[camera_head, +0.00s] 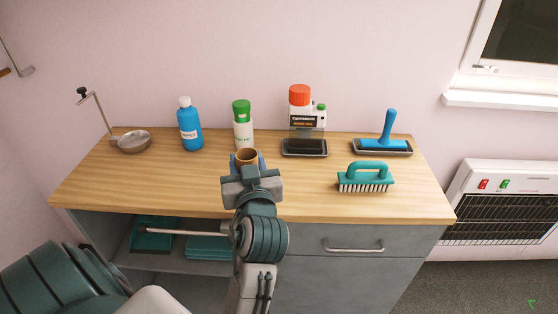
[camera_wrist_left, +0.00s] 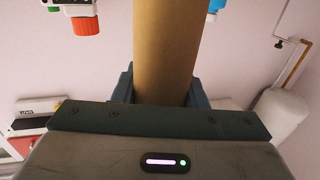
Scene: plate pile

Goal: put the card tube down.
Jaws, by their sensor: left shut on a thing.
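The brown card tube (camera_head: 247,155) shows its open round top end between my left gripper's fingers in the head view, over the front middle of the wooden worktop (camera_head: 130,185). My left gripper (camera_head: 247,163) is shut on the tube. In the left wrist view the tube (camera_wrist_left: 167,45) runs from the top edge down between the fingers. Its lower part is hidden by the gripper in the head view, so I cannot tell whether it touches the worktop. My right gripper is not in view.
Along the back stand a metal dish (camera_head: 134,142), a blue bottle (camera_head: 190,128), a green-capped bottle (camera_head: 243,125) and a red-capped container (camera_head: 300,104) by a dark tray (camera_head: 304,149). A blue-handled tool (camera_head: 388,135) and teal brush (camera_head: 366,177) lie right. The front left worktop is clear.

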